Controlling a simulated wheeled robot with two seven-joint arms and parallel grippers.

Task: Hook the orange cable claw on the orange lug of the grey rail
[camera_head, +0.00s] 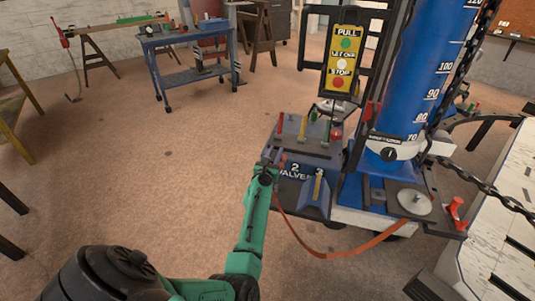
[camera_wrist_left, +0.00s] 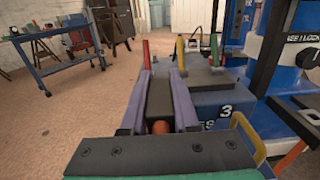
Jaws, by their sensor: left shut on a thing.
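My left gripper (camera_head: 268,163) is at the left side of the blue machine, beside the valve block. In the left wrist view its two fingers (camera_wrist_left: 171,90) are closed around a dark piece with an orange round part (camera_wrist_left: 160,128) low between them, which looks like the cable claw. The orange cable (camera_head: 320,253) hangs from near the gripper in a sagging loop and rises to the right at the machine's base. The claw's shape is mostly hidden by the fingers. I cannot make out the orange lug or the grey rail for certain. My right gripper is not in view.
The valve block (camera_head: 300,135) carries red, yellow and green levers close to the gripper. The blue column (camera_head: 405,80) and a dark chain (camera_head: 490,190) stand to the right. A red hook-like part (camera_head: 456,210) is at the machine's right corner.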

